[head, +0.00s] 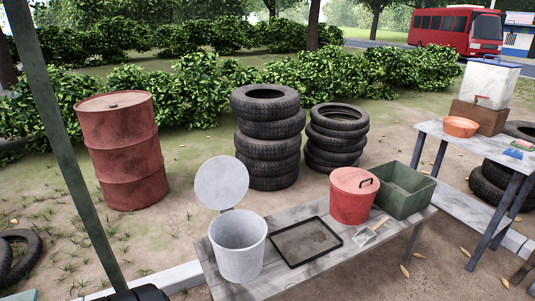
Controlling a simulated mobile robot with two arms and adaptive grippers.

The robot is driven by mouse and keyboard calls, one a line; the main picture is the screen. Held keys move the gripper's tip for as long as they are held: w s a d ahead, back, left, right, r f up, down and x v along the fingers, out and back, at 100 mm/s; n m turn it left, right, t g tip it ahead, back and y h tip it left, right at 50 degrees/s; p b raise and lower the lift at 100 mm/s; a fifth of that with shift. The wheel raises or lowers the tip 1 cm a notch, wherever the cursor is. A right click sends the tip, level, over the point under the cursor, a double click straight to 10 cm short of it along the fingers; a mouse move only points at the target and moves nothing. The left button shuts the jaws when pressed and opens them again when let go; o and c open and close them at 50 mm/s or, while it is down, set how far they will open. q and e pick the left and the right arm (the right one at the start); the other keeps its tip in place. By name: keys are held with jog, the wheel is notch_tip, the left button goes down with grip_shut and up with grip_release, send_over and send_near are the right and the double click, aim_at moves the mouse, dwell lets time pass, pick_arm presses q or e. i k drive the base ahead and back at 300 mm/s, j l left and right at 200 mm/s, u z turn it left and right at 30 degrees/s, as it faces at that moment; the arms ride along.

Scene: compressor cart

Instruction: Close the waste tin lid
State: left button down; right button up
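A light grey tin (238,255) stands upright and open on the wooden bench, towards its left end. Its round grey lid (221,182) stands raised behind the rim, tilted back and joined to the tin by a small hinge piece. The inside of the tin that shows looks empty; its bottom is partly hidden. A red tin (352,203) with a red lid and a dark handle stands farther right on the same bench, with its lid on. Neither of my grippers shows in the head view.
On the bench (310,279) a dark-rimmed tray (341,243), a small scoop-like tool (369,233) and a green box (404,199) lie right of the grey tin. Tyre stacks (268,147) and a red drum (122,152) stand behind. A green post (66,145) crosses the left side.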

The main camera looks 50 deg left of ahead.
aim_at(222, 182)
jog(key=i+u, duration=0.2)
jog(key=i, duration=0.3)
jog(key=i+l+u, duration=0.25)
jog(key=i, duration=0.2)
jog(key=i+j, duration=0.05)
jog(key=j, duration=0.05)
